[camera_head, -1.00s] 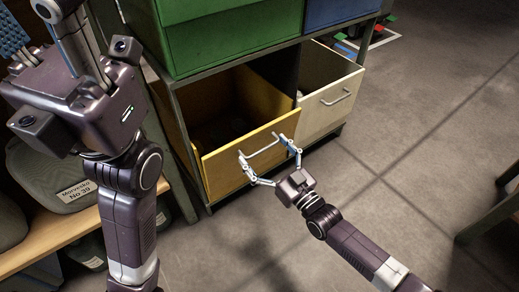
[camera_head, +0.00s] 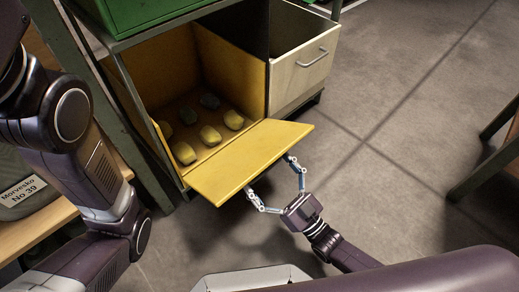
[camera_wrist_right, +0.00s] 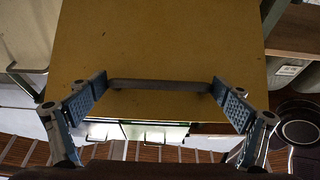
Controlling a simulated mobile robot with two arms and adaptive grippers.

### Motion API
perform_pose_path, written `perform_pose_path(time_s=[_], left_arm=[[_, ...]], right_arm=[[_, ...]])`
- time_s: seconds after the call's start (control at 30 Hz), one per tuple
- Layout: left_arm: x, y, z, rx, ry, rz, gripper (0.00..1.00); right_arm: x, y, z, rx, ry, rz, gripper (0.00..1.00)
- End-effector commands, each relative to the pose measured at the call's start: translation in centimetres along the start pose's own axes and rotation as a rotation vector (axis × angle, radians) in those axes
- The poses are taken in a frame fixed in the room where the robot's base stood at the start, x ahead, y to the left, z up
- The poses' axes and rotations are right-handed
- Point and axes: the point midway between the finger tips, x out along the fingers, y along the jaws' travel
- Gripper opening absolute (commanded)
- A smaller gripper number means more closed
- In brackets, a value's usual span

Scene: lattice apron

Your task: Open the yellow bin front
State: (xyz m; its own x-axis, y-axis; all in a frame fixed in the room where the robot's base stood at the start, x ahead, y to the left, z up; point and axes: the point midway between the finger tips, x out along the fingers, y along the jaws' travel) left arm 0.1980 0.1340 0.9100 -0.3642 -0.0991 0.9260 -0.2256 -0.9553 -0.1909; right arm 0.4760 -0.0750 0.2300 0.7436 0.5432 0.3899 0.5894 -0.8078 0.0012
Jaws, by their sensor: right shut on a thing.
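The yellow bin front (camera_head: 250,160) is tilted outward and down, and the yellow bin (camera_head: 232,75) behind it is open. Its bar handle shows in the right wrist view (camera_wrist_right: 160,84), spanning between my two blue-padded fingers; the front hides most of it in the head view. My right gripper (camera_head: 269,174) is below the front's outer face, shut on the handle, and it also shows in the wrist view (camera_wrist_right: 160,95). My left arm (camera_head: 85,150) is at the left, with its gripper outside the view.
Several yellowish and grey lumps (camera_head: 211,135) lie in the yellow bin. A pale wooden bin front (camera_head: 303,70) stands upright to its right, and a green bin (camera_head: 135,12) is above. A wooden shelf (camera_head: 35,215) is at the left. Grey floor (camera_head: 400,110) is open at the right.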

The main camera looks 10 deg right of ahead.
Motion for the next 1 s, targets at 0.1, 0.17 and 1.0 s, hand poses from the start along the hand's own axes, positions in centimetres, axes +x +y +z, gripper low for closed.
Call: perform_pose_path(time_s=[0.1,0.17,1.0], left_arm=[[-1.9,0.4,-0.7,0.000,0.000,0.000,0.40],[-2.6,0.6,-0.9,0.000,0.000,0.001,0.40],[-6.0,1.2,-2.1,0.000,0.000,0.001,0.40]], right_arm=[[-2.0,-0.1,2.3,0.000,-0.016,0.006,0.51],[-2.5,-0.2,2.8,0.000,-0.015,0.006,0.51],[-3.5,-0.2,4.6,-0.002,0.126,0.007,0.51]])
